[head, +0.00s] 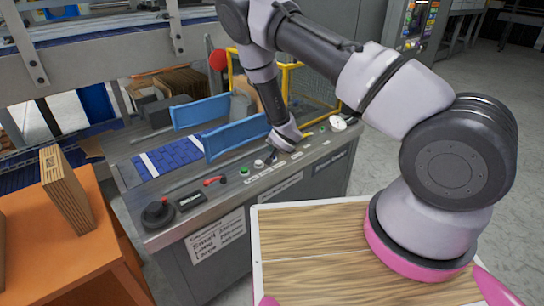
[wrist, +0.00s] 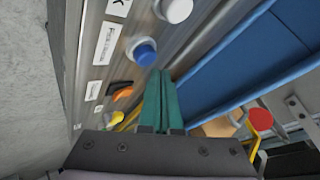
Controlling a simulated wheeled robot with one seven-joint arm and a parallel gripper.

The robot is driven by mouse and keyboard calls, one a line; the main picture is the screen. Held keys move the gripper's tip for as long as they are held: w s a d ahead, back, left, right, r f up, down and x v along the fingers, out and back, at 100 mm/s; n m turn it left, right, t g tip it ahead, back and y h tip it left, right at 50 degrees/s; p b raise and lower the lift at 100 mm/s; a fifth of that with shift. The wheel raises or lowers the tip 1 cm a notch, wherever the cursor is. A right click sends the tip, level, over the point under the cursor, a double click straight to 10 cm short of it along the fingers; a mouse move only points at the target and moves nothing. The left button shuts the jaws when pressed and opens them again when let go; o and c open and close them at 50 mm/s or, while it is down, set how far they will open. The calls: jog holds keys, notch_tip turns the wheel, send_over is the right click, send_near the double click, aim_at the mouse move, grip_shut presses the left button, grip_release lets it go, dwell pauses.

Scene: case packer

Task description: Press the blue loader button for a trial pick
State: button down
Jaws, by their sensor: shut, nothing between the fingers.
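The blue button (wrist: 143,52) shows in the wrist view as a round cap on the metal control panel, with a white label beside it. My gripper (wrist: 161,72) is shut and empty, its two green fingers side by side. The fingertips appear close beside the blue button, on the side toward the blue guide panel; I cannot tell whether they touch it. In the head view my gripper (head: 271,155) hangs low over the panel, just right of the white button (head: 259,163). The blue button is not clearly visible there, near the gripper.
The control panel (head: 222,198) also carries a green button (head: 244,170), a red-handled lever (head: 215,181) and a black knob (head: 158,213). Blue guide panels (head: 236,136) stand close behind my gripper. An orange table (head: 60,240) with a cardboard piece is at left.

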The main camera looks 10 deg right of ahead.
jog(key=shift+f, duration=0.15)
jog(key=shift+f, duration=0.25)
jog(key=shift+f, duration=0.5)
dwell(0.8)
jog(key=shift+r, duration=3.4)
